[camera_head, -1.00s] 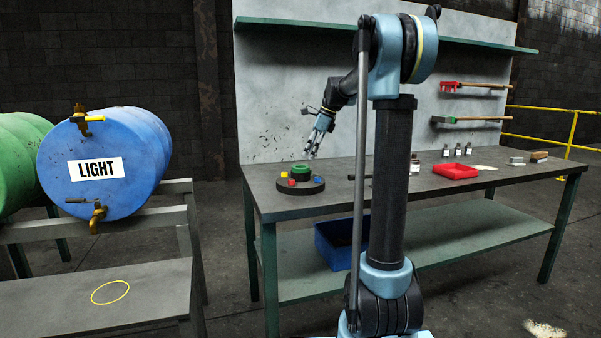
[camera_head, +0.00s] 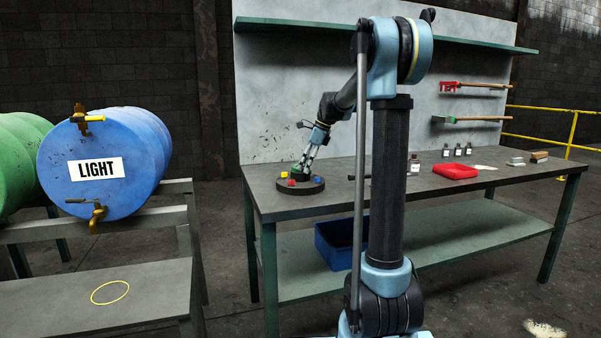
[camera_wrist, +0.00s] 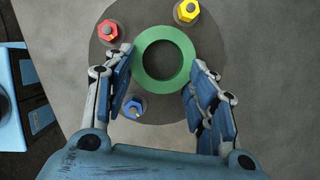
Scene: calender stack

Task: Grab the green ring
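The green ring (camera_wrist: 148,78) lies on a round dark base (camera_wrist: 208,45) on the workbench. In the wrist view my gripper (camera_wrist: 161,66) is open, with one blue finger pad to the left of the ring and one to the right. A gap shows between the right finger and the ring; the left fingertip is close to the ring's edge, and I cannot tell if it touches. In the head view my gripper (camera_head: 303,166) is over the base from above right and partly hides the green ring (camera_head: 296,169).
A red nut (camera_wrist: 108,31), a yellow nut (camera_wrist: 187,11) and a blue nut (camera_wrist: 133,108) sit on posts around the ring. The bench near the base is mostly clear.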

